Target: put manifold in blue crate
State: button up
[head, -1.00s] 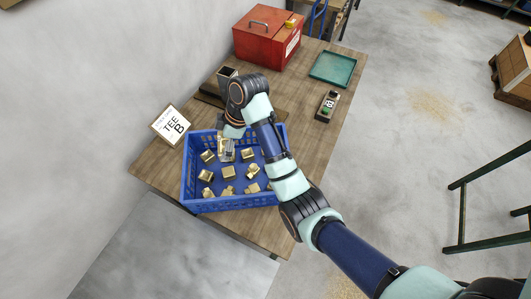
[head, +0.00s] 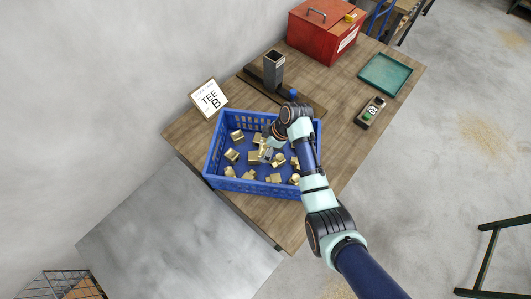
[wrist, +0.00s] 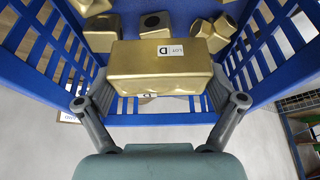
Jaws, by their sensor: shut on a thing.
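The manifold is a brass block (wrist: 160,66) with a white "LOT D" label, seen in the wrist view. My gripper (wrist: 160,103) is shut on it, one finger on each side. The blue crate (head: 232,184) stands on the wooden bench in the head view, with several brass pieces inside. My gripper is over the middle of the crate there (head: 266,153). The crate's slatted blue wall (wrist: 43,52) also shows around the block in the wrist view. How far the block is above the crate floor is unclear. Part of the crate's right side is hidden by my arm.
A "TEE B" sign (head: 209,99) stands left of the crate. A dark upright holder (head: 273,72) on a board is behind it. A red toolbox (head: 327,32), a green tray (head: 386,73) and a button box (head: 370,111) are farther back on the bench.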

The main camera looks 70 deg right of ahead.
jog(key=shift+f+b, duration=0.3)
jog(key=shift+f, duration=2.1)
jog(key=shift+f, duration=0.1)
jog(key=o, duration=1.5)
jog(key=shift+f, duration=0.1)
jog(key=shift+c, duration=0.2)
jog(key=shift+r, duration=0.3)
jog(key=p+v, duration=0.1)
jog(key=v, duration=1)
jog(key=shift+s+r, duration=0.25)
jog(key=shift+r, duration=0.05)
jog(key=shift+d, duration=0.1)
